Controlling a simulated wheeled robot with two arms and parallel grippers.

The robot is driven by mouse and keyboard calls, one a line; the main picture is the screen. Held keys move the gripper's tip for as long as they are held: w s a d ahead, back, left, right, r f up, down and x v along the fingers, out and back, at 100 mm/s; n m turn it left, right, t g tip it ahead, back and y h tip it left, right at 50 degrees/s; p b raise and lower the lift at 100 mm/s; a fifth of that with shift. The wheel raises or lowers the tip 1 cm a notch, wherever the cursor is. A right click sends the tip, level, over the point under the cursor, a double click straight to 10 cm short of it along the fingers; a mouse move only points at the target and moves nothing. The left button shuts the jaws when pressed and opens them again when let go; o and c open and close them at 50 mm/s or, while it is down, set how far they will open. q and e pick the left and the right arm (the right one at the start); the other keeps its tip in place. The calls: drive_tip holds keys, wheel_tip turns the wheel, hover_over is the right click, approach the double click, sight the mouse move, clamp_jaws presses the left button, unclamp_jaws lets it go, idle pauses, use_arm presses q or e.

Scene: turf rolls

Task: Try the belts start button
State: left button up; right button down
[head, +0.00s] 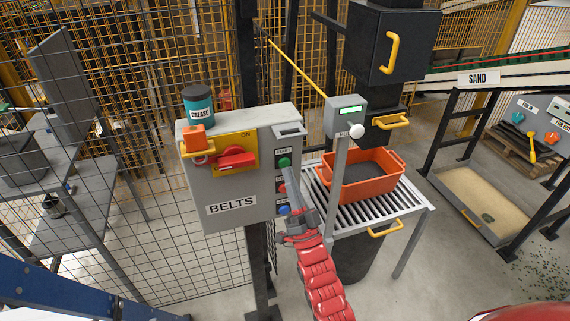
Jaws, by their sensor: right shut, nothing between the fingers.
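The grey BELTS box (230,208) stands in the middle on a dark post. Its right side of the front carries a column of buttons with a green start button (284,162) at the top. A blue button (285,210) sits lower, partly covered, and a button between them is mostly hidden by my gripper. My right gripper (289,174) is shut and empty, its tip just below the green button in the picture. I cannot tell whether it touches the panel. A red rotary switch (237,158) sits on a yellow plate marked ON. My left gripper is not in view.
A grey post with a small display (345,115) and white knob stands close right. Behind it an orange tub (362,190) rests on a slatted table (412,208). Mesh fencing stands behind.

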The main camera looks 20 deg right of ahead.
drive_tip(key=s, duration=0.5)
idle(0.5)
drive_tip(key=shift+d, duration=0.1)
idle(0.5)
